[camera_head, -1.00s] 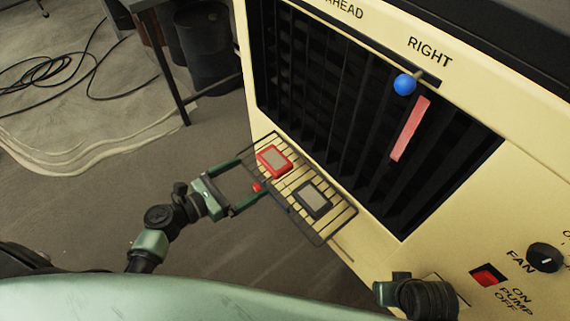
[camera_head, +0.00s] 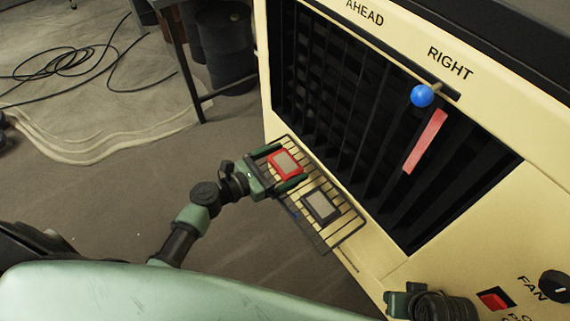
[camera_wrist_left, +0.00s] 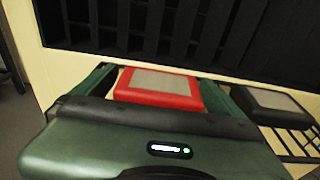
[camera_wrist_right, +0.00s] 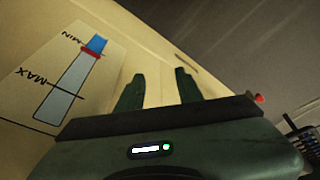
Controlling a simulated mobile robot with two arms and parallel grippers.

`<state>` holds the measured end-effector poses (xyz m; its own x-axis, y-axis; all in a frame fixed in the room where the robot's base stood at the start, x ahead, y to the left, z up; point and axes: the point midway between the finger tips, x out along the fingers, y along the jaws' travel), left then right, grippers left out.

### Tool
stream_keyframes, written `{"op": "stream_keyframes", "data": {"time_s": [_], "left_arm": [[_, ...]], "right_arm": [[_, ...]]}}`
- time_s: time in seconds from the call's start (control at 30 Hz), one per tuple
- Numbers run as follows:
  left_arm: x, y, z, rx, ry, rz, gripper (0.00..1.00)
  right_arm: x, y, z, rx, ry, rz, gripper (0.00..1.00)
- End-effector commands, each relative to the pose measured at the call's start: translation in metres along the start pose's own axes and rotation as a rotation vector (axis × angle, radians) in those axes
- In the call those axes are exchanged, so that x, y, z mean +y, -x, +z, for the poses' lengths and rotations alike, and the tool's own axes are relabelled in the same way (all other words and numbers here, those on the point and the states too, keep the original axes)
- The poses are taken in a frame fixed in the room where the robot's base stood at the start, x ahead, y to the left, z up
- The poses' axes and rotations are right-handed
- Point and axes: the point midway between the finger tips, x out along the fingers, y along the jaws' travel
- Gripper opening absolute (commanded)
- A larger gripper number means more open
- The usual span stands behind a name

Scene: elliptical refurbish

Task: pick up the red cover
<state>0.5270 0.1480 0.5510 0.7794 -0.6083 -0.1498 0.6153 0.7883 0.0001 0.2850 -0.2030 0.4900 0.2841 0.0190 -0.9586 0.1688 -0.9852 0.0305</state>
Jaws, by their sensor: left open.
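The red cover (camera_head: 286,164) is a red-framed block with a grey top, lying on the wire rack (camera_head: 345,228) in front of the black grille. My left gripper (camera_head: 293,161) is open, with one finger on each side of the red cover. In the left wrist view the red cover (camera_wrist_left: 160,86) sits between the two fingers, the right finger close beside it; contact cannot be told. The gripper body hides the cover's near lower part. My right gripper (camera_wrist_right: 159,88) is open and empty in front of the cream panel.
A dark-framed block with a grey top (camera_head: 321,206) lies on the rack beside the red cover. The cream machine (camera_head: 455,215) with its black grille (camera_head: 350,110) stands behind the rack. A blue knob (camera_head: 422,96) sticks out above. Floor at left is open, with black cables (camera_head: 60,60).

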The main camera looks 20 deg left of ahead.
Motion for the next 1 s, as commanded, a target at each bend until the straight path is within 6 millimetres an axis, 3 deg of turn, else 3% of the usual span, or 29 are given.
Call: {"op": "stream_keyframes", "data": {"time_s": [0.13,0.37,0.77,1.0], "left_arm": [[0.000,0.000,0.000,0.000,0.000,0.000,0.97],[0.000,0.000,0.000,0.000,0.001,0.000,0.33],[0.000,0.001,0.006,-0.002,-0.001,0.000,0.33],[0.000,0.005,0.029,-0.003,-0.001,0.000,0.33]], "right_arm": [[0.000,0.000,0.000,0.000,0.000,0.000,0.36],[0.000,0.000,0.000,0.000,0.000,0.001,0.36],[0.000,-0.002,0.001,-0.004,0.000,0.000,0.36],[-0.002,-0.042,0.009,-0.028,0.005,-0.004,0.36]]}}
